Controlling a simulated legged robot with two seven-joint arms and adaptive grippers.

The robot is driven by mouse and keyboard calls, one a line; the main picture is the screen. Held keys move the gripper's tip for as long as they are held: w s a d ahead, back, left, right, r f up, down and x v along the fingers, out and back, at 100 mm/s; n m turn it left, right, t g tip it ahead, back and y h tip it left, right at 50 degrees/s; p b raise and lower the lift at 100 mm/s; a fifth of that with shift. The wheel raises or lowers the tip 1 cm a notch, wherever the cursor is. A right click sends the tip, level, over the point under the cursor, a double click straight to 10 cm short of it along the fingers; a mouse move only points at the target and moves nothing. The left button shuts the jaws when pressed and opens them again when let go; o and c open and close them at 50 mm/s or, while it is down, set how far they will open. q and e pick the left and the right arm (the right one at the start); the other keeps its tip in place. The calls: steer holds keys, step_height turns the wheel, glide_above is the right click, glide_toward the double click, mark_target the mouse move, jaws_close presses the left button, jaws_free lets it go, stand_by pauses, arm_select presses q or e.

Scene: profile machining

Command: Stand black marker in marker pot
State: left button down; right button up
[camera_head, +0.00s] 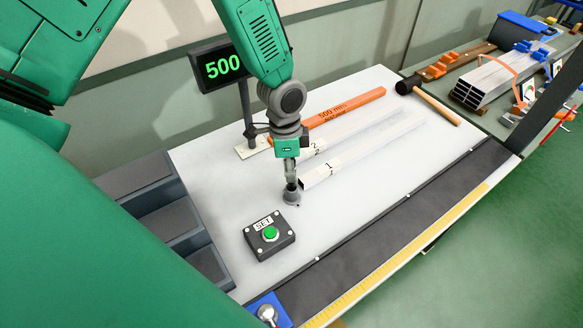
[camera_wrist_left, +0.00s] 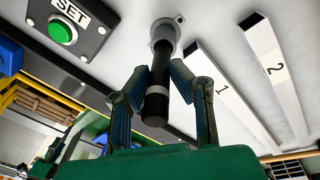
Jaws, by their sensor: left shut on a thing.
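The black marker (camera_wrist_left: 160,65), with a pale band, is between the fingers of my left gripper (camera_wrist_left: 159,78) in the left wrist view. The left gripper is shut on it. The marker's far end meets the small grey round marker pot (camera_wrist_left: 166,30); how deep it sits inside I cannot tell. In the head view, my left gripper (camera_head: 291,174) is directly above the pot (camera_head: 291,196), pointing down, and mostly hides the marker. My right gripper is not in view.
A SET button box (camera_head: 268,236) stands in front of the pot. Profiles labelled 1 (camera_head: 335,168) and 2 (camera_head: 318,148) lie to its right. Behind are an orange bar (camera_head: 350,106) and a display reading 500 (camera_head: 222,67). Grey trays (camera_head: 165,205) are at left; a hammer (camera_head: 432,101) lies farther back.

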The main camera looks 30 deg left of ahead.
arm_select(q)
steer(key=shift+f+b, duration=0.75)
steer(key=shift+f, duration=0.6)
steer(key=shift+p, duration=0.35)
stand_by(1.1)
stand_by(0.5)
steer(key=c, duration=1.4)
jaws_free()
steer(key=shift+o, duration=0.2)
steer(key=shift+r, duration=0.1)
step_height(320, 180, up, 12)
steer(key=a, duration=0.1)
steer(key=shift+w+a, duration=0.15)
steer(key=shift+w, duration=0.1)
steer(key=shift+f, duration=0.2)
